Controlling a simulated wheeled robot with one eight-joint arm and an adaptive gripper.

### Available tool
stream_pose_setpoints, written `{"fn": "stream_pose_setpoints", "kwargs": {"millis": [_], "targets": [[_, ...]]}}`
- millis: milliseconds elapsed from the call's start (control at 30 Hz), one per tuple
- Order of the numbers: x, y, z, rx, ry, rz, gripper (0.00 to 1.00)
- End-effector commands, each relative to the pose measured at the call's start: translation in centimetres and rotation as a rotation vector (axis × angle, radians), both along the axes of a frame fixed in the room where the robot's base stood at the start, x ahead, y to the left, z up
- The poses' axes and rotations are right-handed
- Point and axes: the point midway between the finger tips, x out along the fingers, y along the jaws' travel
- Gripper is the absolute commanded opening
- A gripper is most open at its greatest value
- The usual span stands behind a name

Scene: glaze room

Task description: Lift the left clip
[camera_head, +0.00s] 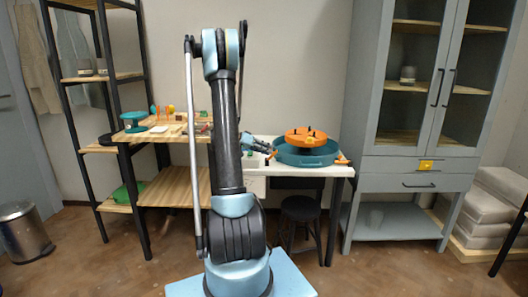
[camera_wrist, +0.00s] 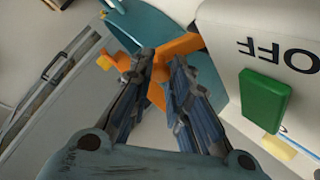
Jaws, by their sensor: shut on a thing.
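The left clip (camera_wrist: 182,45) is an orange angled piece at the rim of a round teal basin (camera_wrist: 152,18). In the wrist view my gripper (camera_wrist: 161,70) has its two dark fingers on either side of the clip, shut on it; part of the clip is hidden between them. In the head view my gripper (camera_head: 268,150) is at the left side of the teal basin (camera_head: 308,159), and only a little orange of the clip shows there. I cannot tell whether the clip still touches the basin.
An orange disc (camera_head: 306,138) sits above the basin, with small dark pieces on it. Another orange clip (camera_head: 343,160) is at the basin's right. A white housing marked OFF with a green switch (camera_wrist: 264,99) stands close right of my fingers. A wooden shelf (camera_head: 165,131) with pots is left.

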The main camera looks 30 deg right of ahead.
Motion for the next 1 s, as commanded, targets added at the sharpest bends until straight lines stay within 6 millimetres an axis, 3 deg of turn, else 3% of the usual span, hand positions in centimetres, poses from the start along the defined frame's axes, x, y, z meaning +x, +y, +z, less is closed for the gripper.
{"fn": "stream_pose_setpoints", "kwargs": {"millis": [100,133,200,667,1000], "targets": [[0.3,-0.1,0.1,-0.003,-0.002,0.006,0.00],[0.3,-0.1,0.1,-0.003,-0.002,0.006,0.21],[0.3,-0.1,0.1,-0.003,-0.003,0.007,0.37],[0.3,0.6,0.3,0.000,-0.001,0.003,0.38],[1.3,5.9,2.7,0.000,-0.001,0.007,0.38]]}}
